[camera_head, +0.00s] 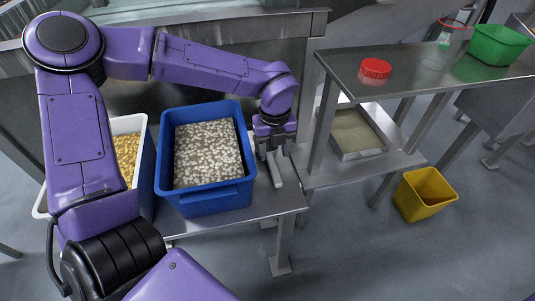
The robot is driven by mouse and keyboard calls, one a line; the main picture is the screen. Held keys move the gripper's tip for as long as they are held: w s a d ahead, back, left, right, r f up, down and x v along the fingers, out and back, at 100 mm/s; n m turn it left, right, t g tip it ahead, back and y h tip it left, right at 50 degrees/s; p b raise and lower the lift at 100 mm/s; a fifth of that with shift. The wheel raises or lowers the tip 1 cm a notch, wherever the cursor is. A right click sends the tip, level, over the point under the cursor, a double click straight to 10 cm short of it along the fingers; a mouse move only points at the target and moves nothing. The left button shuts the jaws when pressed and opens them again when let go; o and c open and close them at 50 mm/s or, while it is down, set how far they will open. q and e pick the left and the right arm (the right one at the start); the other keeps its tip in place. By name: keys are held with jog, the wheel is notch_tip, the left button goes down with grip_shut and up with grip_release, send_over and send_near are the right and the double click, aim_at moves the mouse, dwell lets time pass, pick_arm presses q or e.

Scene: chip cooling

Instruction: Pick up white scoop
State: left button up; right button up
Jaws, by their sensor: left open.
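My left arm is purple and comes in from the left, arching over the bins. My left gripper (272,166) is open and points down beside the right wall of the blue bin (213,199), over the right end of the metal table. Its pale grey fingers reach close to the tabletop. I cannot make out a separate white scoop; a pale piece at the fingers is too small to tell from the fingers themselves. My right gripper is not in view.
The blue bin holds whitish pieces. A white bin (147,185) with yellow pieces stands left of it, partly behind my arm. A tray (358,154) sits below; a yellow bin (423,197) is on the floor.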

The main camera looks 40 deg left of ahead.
aim_at(272, 162)
pick_arm(q)
jog(key=f, duration=0.4)
jog(key=f+b, duration=0.1)
jog(key=f, duration=0.1)
jog(key=shift+a+f, duration=0.2)
jog(key=shift+a, duration=0.05)
jog(key=shift+r, duration=0.1)
grip_shut()
